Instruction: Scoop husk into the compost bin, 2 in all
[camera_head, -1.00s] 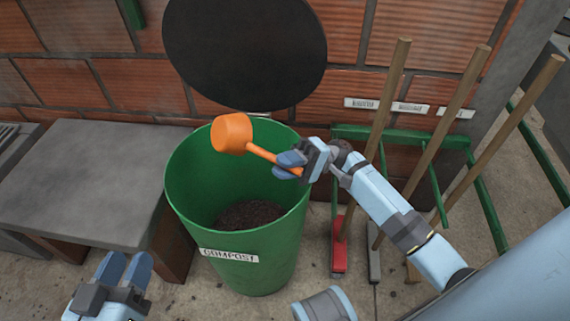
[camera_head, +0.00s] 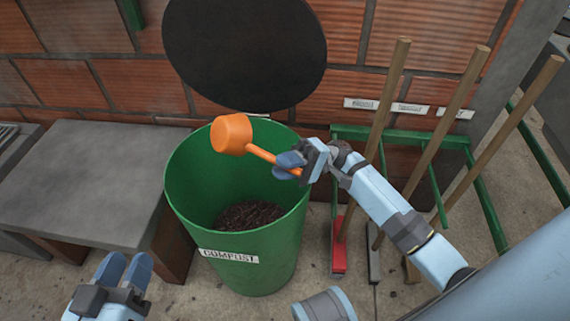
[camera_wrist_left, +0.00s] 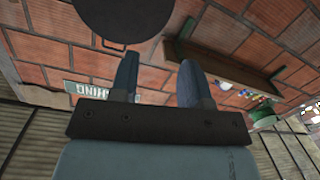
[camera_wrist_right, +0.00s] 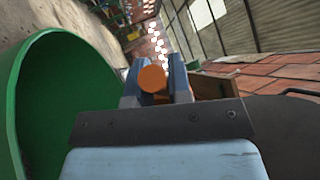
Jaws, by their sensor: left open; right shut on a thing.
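The green compost bin (camera_head: 190,205) stands in the middle of the head view, with its label on the front. Dark husk (camera_head: 248,215) lies in its bottom. My right gripper (camera_head: 290,165) is shut on the handle of an orange scoop (camera_head: 232,134), above the right side of the bin. The scoop's cup is over the bin's far part and tilted; its inside is hidden. In the right wrist view the orange handle end (camera_wrist_right: 153,79) shows between the fingers. My left gripper (camera_head: 125,268) is open and empty at the lower left, in front of the grey bench.
A grey bench (camera_head: 80,180) stands left of the bin. A round dark lid (camera_head: 245,50) is at the brick wall behind it. Several long-handled tools (camera_head: 375,130) lean on a green rack (camera_head: 400,138) at the right. The floor in front is mostly clear.

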